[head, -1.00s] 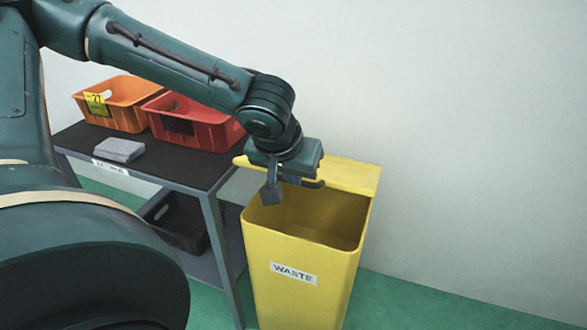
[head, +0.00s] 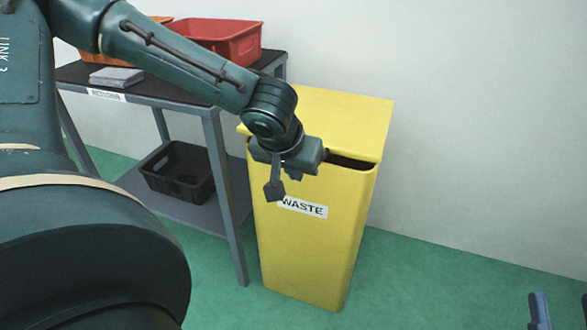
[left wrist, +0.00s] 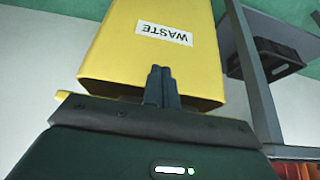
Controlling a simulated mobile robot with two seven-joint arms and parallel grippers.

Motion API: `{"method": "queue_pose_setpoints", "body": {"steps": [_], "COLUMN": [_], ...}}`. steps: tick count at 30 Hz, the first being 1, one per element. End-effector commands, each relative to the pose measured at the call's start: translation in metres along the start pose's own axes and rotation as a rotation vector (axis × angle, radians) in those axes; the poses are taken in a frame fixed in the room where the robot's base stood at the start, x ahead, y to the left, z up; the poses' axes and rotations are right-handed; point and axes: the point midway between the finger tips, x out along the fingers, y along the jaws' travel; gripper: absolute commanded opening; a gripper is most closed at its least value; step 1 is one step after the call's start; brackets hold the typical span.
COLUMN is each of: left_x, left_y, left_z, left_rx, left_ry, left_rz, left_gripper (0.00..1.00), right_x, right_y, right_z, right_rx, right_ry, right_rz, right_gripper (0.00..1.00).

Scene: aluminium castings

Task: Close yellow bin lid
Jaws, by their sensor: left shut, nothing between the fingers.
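The yellow waste bin (head: 312,250) stands on the floor beside the table, with a WASTE label on its front. Its yellow lid (head: 345,120) lies over the top, nearly flat, with a dark gap under its front edge at the right. My left gripper (head: 274,190) is shut and empty, pointing down in front of the bin, near the label. Its wrist hides part of the lid's front edge; contact is unclear. In the left wrist view the closed fingers (left wrist: 160,75) show against the bin front (left wrist: 120,60). Part of my right gripper (head: 558,308) shows at the bottom right corner.
A dark-topped table (head: 190,92) stands left of the bin, with a red crate (head: 215,42), an orange crate (head: 105,55) and grey flat pieces (head: 116,76) on it. A black crate (head: 178,172) sits on its lower shelf. Green floor right of the bin is clear.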

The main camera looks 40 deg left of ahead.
Motion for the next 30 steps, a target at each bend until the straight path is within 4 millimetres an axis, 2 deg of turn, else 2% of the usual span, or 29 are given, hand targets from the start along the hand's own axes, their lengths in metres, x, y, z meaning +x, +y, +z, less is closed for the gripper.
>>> {"method": "queue_pose_setpoints", "body": {"steps": [5,20,23,25,30], "left_x": [0.006,0.002,-0.010,-0.023,-0.063], "left_y": [0.000,0.000,0.000,0.001,0.000], "left_z": [0.002,0.001,-0.001,-0.002,-0.003], "left_rx": [0.001,0.001,0.001,0.001,0.001], "left_ry": [0.001,0.001,0.003,0.004,0.005], "left_rz": [0.000,0.000,0.001,0.002,0.003], "left_gripper": [0.00,0.00,0.00,0.00,0.00], "right_x": [0.003,0.005,0.007,-0.003,-0.016], "right_y": [0.002,0.003,0.004,-0.002,-0.011], "right_z": [-0.005,-0.009,-0.010,0.002,0.017], "right_rx": [-0.031,-0.033,-0.022,0.033,0.119], "right_ry": [0.045,0.050,0.030,-0.054,-0.199], "right_rz": [-0.005,-0.006,-0.005,0.008,0.024], "right_gripper": [0.36,0.36,0.36,0.36,0.36]}}
